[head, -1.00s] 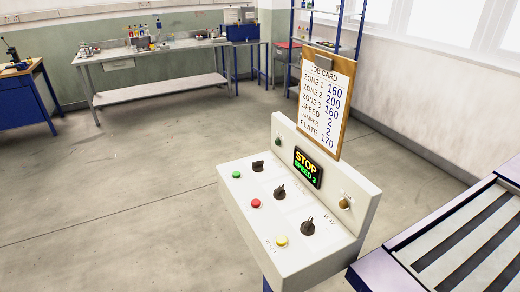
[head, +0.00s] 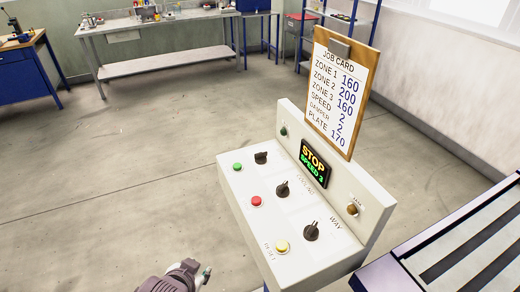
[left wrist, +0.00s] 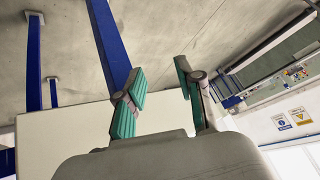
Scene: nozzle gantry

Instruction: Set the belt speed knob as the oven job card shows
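The job card (head: 335,95) hangs on a clipboard above the control box and reads SPEED 2. The display (head: 313,163) on the box's back panel reads STOP and SPEED 3. Three black knobs stand on the sloping top: a far one (head: 261,157), a middle one (head: 282,189) and a near one (head: 311,231). Their labels are too small or blurred to tell which is belt speed. My left gripper (head: 204,275) is at the bottom edge, left of the box and apart from it. In the left wrist view its fingers (left wrist: 160,95) are spread and empty. My right gripper is out of view.
Green (head: 238,167), red (head: 256,201) and yellow (head: 282,246) buttons line the left side of the control box (head: 240,212). A slatted conveyor (head: 470,245) stands at the right. A workbench (head: 160,30) is at the back. The floor left of the box is clear.

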